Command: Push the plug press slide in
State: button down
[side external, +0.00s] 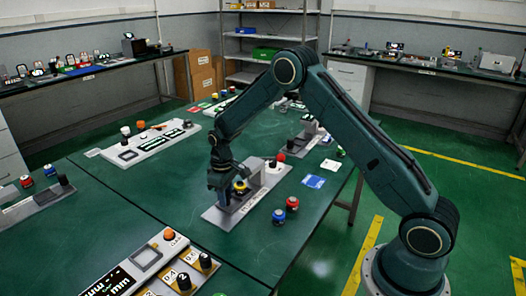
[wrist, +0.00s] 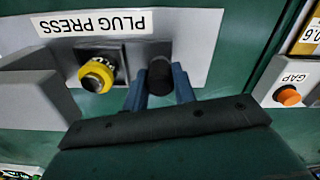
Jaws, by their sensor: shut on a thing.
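The plug press (side external: 227,217) is a light grey panel with raised grey blocks on the green table. In the wrist view its panel (wrist: 190,22) carries a PLUG PRESS label, upside down. A black round-ended handle (wrist: 160,70), seemingly the slide's, stands in a dark slot. My gripper (wrist: 160,84) has its blue fingers on either side of this handle and is shut on it. The fingers hide the handle's lower part. In the side view my gripper (side external: 220,188) is low over the panel's left part, and the handle is hidden there.
A yellow-ringed knob (wrist: 97,75) sits close beside the handle; a grey block (wrist: 35,95) stands beyond it. A GAP unit with an orange button (wrist: 288,95) is at the right. Red and blue buttons (side external: 285,210) stand just right of the press.

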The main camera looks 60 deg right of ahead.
aim_at(235, 199)
jog(key=d, duration=0.4)
jog(key=shift+d+r, duration=0.1)
jog(key=shift+d, duration=0.1)
jog(key=c, duration=1.2)
grip_release()
jog(key=shift+d, duration=0.15)
jog(key=shift+c, duration=0.2)
jog(key=shift+o, duration=0.5)
jog(key=shift+a, duration=0.2)
notch_tip(235, 199, up, 14)
